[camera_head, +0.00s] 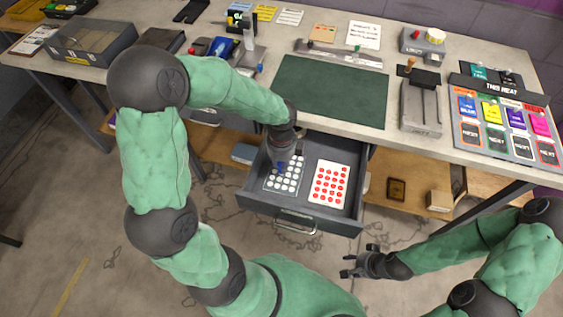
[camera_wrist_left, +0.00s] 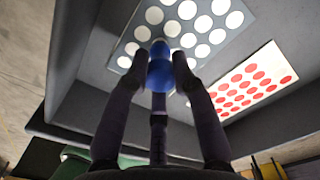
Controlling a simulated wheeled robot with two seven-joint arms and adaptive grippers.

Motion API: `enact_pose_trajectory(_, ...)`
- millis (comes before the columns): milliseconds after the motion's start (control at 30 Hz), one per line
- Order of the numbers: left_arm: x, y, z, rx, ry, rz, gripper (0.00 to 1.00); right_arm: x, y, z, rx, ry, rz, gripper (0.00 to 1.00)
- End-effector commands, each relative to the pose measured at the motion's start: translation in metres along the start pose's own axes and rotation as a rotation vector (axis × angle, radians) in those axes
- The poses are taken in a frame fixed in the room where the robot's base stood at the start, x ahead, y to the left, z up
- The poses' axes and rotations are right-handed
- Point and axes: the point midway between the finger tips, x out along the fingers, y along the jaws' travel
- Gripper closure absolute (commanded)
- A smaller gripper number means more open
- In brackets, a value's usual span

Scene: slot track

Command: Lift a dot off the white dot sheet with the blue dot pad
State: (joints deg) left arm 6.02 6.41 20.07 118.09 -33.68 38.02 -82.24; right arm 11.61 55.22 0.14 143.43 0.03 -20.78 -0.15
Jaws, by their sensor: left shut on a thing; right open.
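The white dot sheet (camera_head: 284,186), a grey card with rows of white dots, lies in the left part of the open drawer. It fills the top middle of the left wrist view (camera_wrist_left: 204,37). My left gripper (camera_head: 287,158) is shut on the blue dot pad (camera_wrist_left: 160,74), with one finger on each side of it. The pad is over the sheet, its far end close to the dots; I cannot tell whether it touches. The fingers and pad hide part of the sheet. My right gripper (camera_head: 357,263) is open and empty, in front of the drawer to the right.
A sheet with red dots (camera_head: 331,185) lies to the right in the same drawer (camera_head: 263,206), also in the left wrist view (camera_wrist_left: 245,85). The drawer walls stand around both sheets. Above is the bench with a dark green mat (camera_head: 330,92) and a grey fixture (camera_head: 421,108).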

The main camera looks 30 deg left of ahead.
Motion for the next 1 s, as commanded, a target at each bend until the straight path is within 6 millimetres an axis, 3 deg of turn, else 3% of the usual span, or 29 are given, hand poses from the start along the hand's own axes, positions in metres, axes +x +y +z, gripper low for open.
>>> enact_pose_trajectory(1000, 0.0094, -0.0001, 0.0001, 0.000, 0.000, 0.000, 1.00, 0.0051, 0.0018, -0.0001, 0.000, 0.000, 0.000, 0.57)
